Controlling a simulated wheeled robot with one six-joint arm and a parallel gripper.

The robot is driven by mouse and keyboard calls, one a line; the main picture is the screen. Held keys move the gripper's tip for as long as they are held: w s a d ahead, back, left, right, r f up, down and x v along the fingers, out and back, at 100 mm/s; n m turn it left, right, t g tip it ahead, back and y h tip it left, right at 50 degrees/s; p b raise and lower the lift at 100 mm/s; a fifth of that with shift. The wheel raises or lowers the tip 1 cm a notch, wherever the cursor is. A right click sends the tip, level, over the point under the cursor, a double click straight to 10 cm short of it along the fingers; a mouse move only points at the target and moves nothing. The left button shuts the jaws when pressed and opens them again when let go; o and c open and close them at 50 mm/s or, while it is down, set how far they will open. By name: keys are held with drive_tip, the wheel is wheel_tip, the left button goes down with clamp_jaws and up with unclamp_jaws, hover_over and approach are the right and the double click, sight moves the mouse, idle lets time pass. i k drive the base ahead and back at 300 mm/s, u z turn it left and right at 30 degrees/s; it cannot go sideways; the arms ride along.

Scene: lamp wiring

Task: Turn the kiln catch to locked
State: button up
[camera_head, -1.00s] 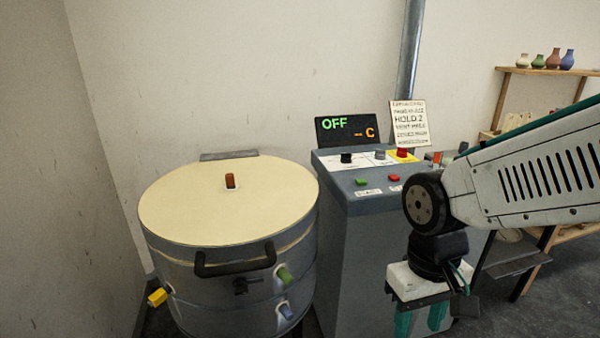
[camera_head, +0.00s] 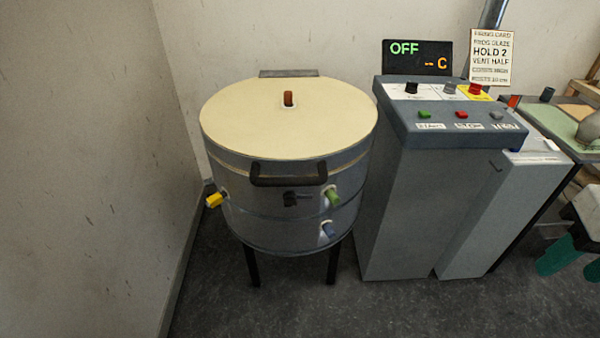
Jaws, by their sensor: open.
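The kiln (camera_head: 288,215) is a round grey drum on dark legs with a cream lid (camera_head: 270,115), which is down. The kiln catch (camera_head: 291,198) is a small black piece on the drum's front, just below the black lid handle (camera_head: 289,174). Its lever seems to point sideways to the right, but it is too small to read its setting. My gripper (camera_head: 575,264) is at the right edge, partly cut off, with teal fingers apart and pointing down. It is open, with nothing seen between the fingers, and far to the right of the catch.
Green (camera_head: 333,196) and blue (camera_head: 328,230) plugs stick out right of the catch. A yellow piece (camera_head: 215,200) juts out at the left. The control cabinet (camera_head: 400,210) stands between kiln and gripper; its display (camera_head: 417,57) reads OFF. Floor in front is clear.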

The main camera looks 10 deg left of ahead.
sight(290, 198)
drive_tip(key=z, duration=0.8)
drive_tip(key=k, duration=1.1)
drive_tip(key=u, duration=1.3)
drive_tip(key=i, duration=0.5)
drive_tip(key=z, duration=0.05)
